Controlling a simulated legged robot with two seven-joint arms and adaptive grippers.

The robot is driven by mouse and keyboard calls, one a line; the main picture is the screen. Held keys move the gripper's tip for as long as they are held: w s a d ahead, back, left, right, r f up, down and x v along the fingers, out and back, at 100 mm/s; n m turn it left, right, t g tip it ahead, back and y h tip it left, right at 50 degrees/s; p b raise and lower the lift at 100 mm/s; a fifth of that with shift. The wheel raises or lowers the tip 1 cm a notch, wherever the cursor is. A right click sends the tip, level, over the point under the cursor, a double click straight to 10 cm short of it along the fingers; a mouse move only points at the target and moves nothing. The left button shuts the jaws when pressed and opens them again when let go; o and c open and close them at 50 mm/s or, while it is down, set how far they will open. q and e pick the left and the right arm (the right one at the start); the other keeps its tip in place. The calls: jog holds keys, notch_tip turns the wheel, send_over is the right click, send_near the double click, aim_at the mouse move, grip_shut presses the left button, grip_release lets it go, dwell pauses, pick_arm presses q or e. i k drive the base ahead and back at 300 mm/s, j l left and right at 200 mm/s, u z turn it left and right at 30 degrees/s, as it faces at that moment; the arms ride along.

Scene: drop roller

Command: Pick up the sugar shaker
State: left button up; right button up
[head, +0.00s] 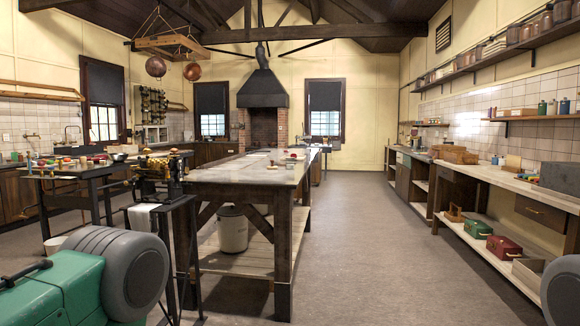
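I cannot make out a sugar shaker for certain. The long central table (235,176) has a few small things on its far part, including a small red item (291,157), too small to name. A dark side table (75,171) at the left holds several small colourful items, also too small to tell apart. Neither of my grippers is in view. Only what look like parts of my own arms show at the lower left and right edge.
A black stand with a brass-and-black roller machine (163,172) stands close at the left of the central table. A white bucket (232,229) sits on its lower shelf. A long counter (500,178) runs along the right wall. The floor (365,240) between them is clear.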

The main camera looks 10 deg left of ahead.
aim_at(290, 164)
jog(key=i+z, duration=0.25)
jog(key=i, duration=4.55)
jog(key=i+u, duration=0.1)
jog(key=i, duration=0.8)
jog(key=i+l+u, duration=0.1)
jog(key=i, duration=0.8)
